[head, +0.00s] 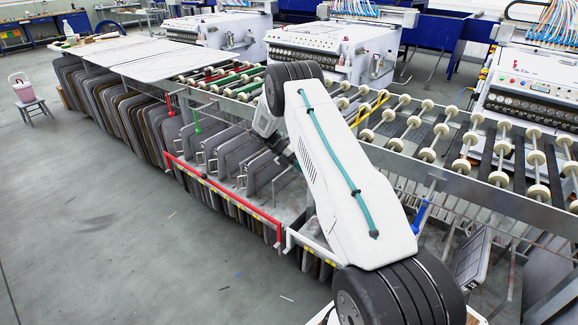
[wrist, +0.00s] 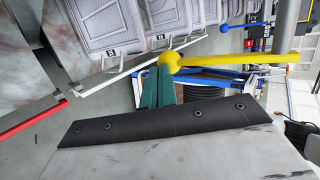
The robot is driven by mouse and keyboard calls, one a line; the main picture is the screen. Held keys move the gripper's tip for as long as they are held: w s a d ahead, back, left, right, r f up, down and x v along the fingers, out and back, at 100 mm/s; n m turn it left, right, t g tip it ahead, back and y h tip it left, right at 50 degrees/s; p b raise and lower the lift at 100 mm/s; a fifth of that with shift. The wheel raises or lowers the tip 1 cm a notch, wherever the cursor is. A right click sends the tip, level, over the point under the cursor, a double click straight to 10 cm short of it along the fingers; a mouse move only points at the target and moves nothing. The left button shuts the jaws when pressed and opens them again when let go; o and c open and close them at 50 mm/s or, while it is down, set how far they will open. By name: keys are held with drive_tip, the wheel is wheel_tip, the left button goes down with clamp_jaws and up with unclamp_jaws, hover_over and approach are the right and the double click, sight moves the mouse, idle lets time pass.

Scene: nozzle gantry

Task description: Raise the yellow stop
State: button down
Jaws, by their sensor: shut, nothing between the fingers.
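The yellow stop's lever (wrist: 235,60) shows in the wrist view as a yellow rod with a round ball knob (wrist: 172,61) at its left end. My gripper (wrist: 160,72) has green fingers that are shut and empty. Their tips are right at the ball knob in the picture; I cannot tell whether they touch it. In the head view my arm hides the yellow lever, and my gripper is mostly hidden behind the arm. A yellow bar (head: 368,110) shows among the rollers there; its link to the lever is hidden.
A blue lever (wrist: 240,25) is beyond the yellow one; it also shows in the head view (head: 421,214). A red rail (head: 225,195) and a white rail (wrist: 118,78) run along the rack. Open floor (head: 110,230) lies left.

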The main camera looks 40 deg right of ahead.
drive_tip(key=shift+s+a+x, duration=0.1)
drive_tip(key=shift+x, duration=0.55)
drive_tip(key=shift+s+a+x, duration=0.1)
drive_tip(key=shift+x, duration=0.5)
drive_tip(key=shift+s+f, duration=0.1)
drive_tip(key=shift+s, duration=0.15)
drive_tip(key=w+a+r, duration=0.1)
drive_tip(key=w+a, duration=0.2)
drive_tip(key=w, duration=0.3)
drive_tip(key=w+a+r, duration=0.2)
drive_tip(key=w, duration=0.5)
drive_tip(key=shift+w+a+r, duration=0.15)
drive_tip(key=shift+w+a, duration=0.05)
drive_tip(key=shift+a, duration=0.15)
